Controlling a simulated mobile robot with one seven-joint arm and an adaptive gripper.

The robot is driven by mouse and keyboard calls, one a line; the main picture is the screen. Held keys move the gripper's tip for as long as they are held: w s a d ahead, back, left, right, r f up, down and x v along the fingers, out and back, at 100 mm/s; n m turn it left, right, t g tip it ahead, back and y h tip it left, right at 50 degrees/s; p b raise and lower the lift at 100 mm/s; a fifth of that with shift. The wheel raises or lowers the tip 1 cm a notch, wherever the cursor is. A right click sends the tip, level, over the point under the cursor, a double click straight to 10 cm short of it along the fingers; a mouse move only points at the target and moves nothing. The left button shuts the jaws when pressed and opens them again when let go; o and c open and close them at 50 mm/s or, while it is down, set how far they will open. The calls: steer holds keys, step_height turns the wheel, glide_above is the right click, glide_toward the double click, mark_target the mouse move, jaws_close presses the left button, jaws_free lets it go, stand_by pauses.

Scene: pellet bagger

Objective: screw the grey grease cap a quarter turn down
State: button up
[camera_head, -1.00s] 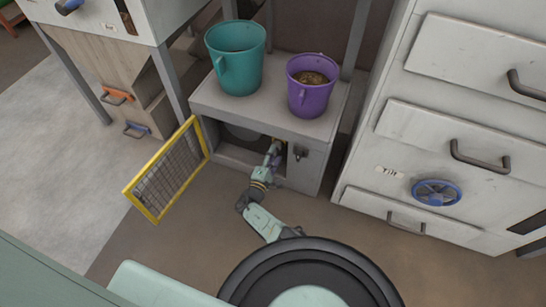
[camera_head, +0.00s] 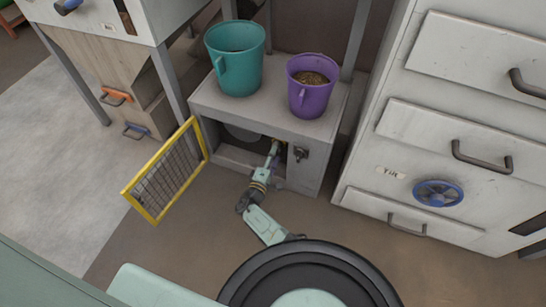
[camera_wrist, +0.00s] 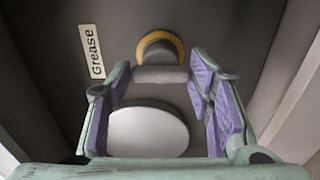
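In the wrist view, a pale grey round disc (camera_wrist: 148,132), which looks like the grease cap, lies between the two fingers. My gripper (camera_wrist: 160,75) is open, with a purple-padded finger on each side of the disc. The left finger is close to the disc's edge and the right one stands apart from it; I cannot tell whether either touches. Beyond the disc is a yellow ring with a grey part (camera_wrist: 160,73) in front. A "Grease" label (camera_wrist: 92,52) is to its left. In the head view my gripper (camera_head: 275,148) reaches into the low grey cabinet (camera_head: 296,178); the cap is hidden there.
The yellow mesh door (camera_head: 168,172) stands open at left of the opening. A teal bucket (camera_head: 235,75) and a purple bucket (camera_head: 309,98) of pellets stand on the cabinet. A latch (camera_head: 300,153) is right of my gripper. White drawers with a blue handwheel (camera_head: 437,193) stand at right.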

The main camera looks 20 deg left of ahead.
steer(key=o, duration=0.4)
stand_by(0.3)
